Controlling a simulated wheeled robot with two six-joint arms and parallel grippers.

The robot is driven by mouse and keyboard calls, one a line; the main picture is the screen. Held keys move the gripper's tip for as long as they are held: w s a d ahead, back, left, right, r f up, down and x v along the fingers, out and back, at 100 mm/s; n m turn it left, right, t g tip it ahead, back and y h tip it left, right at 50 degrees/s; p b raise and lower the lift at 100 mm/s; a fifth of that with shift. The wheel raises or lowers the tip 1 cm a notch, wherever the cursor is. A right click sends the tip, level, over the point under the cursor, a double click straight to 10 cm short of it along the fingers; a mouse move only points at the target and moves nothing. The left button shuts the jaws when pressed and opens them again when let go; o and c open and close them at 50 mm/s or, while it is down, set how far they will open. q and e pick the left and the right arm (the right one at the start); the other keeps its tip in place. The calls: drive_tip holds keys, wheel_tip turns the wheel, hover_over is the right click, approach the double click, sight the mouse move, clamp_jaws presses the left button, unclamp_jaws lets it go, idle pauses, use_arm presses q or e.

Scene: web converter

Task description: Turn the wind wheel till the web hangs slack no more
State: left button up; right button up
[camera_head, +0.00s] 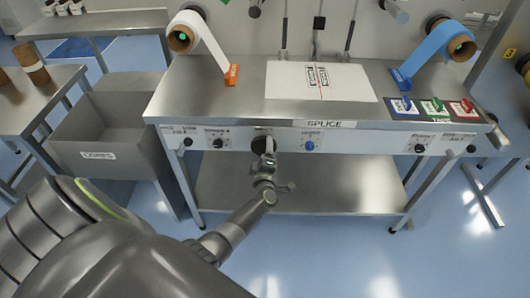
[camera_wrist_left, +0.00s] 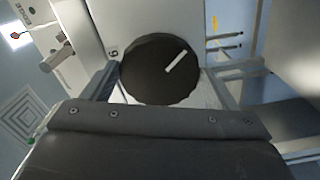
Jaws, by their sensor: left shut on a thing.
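A dark round wheel (camera_wrist_left: 160,68) with a white pointer line sits on the bench's front panel. In the head view this wheel (camera_head: 262,143) is partly covered by my gripper. My left gripper (camera_head: 266,158) is shut on it; in the left wrist view the fingers (camera_wrist_left: 162,72) stand on either side of its rim. The white web (camera_head: 208,42) runs from the left roll (camera_head: 181,39) down to an orange tab. The blue web (camera_head: 428,47) runs from the right roll (camera_head: 461,45) to a blue tab. Both look fairly straight from above. My right gripper is not in view.
A white splice sheet (camera_head: 320,82) lies on the steel bench. Smaller knobs, one blue (camera_head: 309,146), line the same panel. Blue, green and red pads (camera_head: 434,111) lie at the right. A grey cores bin (camera_head: 120,118) stands at the left. The lower shelf (camera_head: 330,188) looks empty.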

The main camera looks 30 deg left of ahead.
use_arm(q)
drive_tip(key=o, duration=0.9)
drive_tip(key=shift+o, duration=0.2)
drive_tip(key=shift+d, duration=0.1)
drive_tip(key=b+v, duration=0.1)
drive_tip(key=v, duration=1.6)
drive_tip(key=shift+s+d, duration=0.1)
drive_tip(key=shift+d, duration=0.05)
